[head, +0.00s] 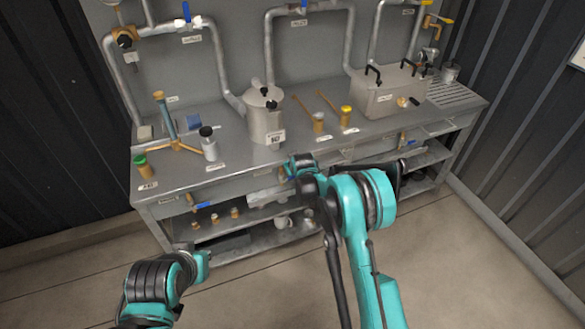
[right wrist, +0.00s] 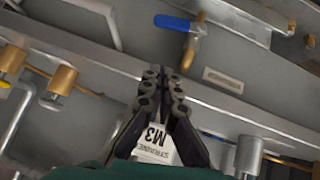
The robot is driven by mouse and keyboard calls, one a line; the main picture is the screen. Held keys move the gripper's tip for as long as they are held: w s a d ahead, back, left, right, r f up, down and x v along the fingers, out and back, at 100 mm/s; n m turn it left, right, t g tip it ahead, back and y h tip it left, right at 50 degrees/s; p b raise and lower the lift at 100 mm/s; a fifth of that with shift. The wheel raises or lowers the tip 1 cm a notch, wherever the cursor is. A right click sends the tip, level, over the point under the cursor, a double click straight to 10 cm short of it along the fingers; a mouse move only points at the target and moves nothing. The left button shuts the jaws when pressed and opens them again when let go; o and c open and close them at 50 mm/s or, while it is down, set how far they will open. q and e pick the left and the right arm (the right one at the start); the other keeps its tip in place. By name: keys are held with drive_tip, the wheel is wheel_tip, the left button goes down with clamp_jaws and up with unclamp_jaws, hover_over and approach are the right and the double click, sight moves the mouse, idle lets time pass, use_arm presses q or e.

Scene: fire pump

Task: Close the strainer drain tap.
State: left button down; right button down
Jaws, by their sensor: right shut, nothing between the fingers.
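A brass tap with a blue lever (head: 203,205) hangs under the front edge of the bench at the left. What appears to be the same tap shows at the top of the right wrist view (right wrist: 188,30), its lever lying roughly along the bench front. My right gripper (right wrist: 162,75) is shut and empty, over the bench's front edge and apart from the tap.
A lidded metal pot (head: 265,115) and a labelled metal box (head: 390,92) stand on the bench. The floor in front is clear.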

drive_tip(key=a+p+v, duration=0.1)
drive_tip(key=p+v, duration=0.1)
drive_tip(key=v, duration=0.7)
drive_tip(key=shift+s+d, duration=0.25)
drive_tip(key=shift+d, duration=0.15)
